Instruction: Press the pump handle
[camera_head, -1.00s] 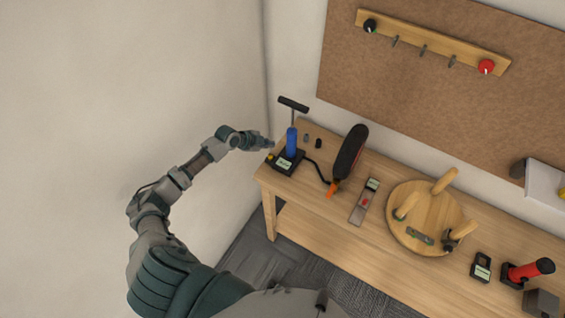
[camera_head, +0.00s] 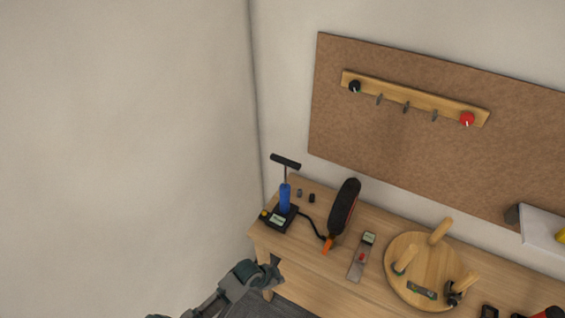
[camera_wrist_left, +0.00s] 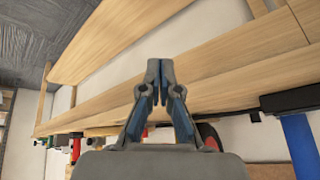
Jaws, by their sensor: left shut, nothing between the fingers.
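The pump stands at the left end of the wooden table, with a blue body (camera_head: 285,200) on a black base (camera_head: 278,219). Its black T-shaped handle (camera_head: 285,161) is up, with a length of thin rod showing beneath it. My left gripper (camera_head: 274,271) is in front of the table's left end, below and apart from the pump. In the left wrist view my left gripper (camera_wrist_left: 160,66) is shut and empty, its fingertips together. The blue body (camera_wrist_left: 299,145) also shows at the right of that view; the handle is out of that view. My right gripper is not in view.
A black hose runs from the pump to a black object with an orange tip (camera_head: 342,212). A round wooden board with pegs (camera_head: 403,286) and a grey-brown plate (camera_head: 362,258) lie further right. A corkboard (camera_head: 335,125) hangs behind. The space left of the table is clear.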

